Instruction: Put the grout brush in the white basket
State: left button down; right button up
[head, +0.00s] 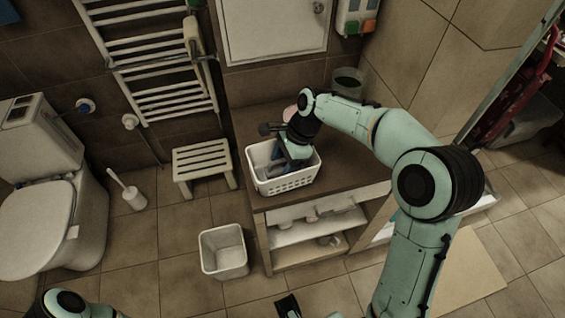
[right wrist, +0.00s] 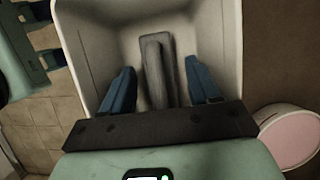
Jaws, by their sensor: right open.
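The white basket (head: 285,184) stands on the brown counter and has slotted sides. My right gripper (head: 279,158) reaches down into it. In the right wrist view my right gripper (right wrist: 160,88) is open, with its two blue fingers apart inside the white basket (right wrist: 232,50). A grey, long object that looks like the grout brush (right wrist: 156,70) lies in the basket between the fingers, with a gap on each side. My left arm shows at the bottom left of the head view. A teal part with blue pieces, possibly my left gripper (right wrist: 35,60), shows at the wrist view's left edge.
A pink-topped round container (right wrist: 290,135) is close beside the basket. A white bin (head: 223,251) is on the floor before the counter. A stool (head: 202,160), toilet brush and toilet are to the left.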

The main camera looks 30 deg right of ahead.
jog(key=p+v, duration=0.2)
jog(key=v, duration=1)
jog(key=shift+r, duration=0.15)
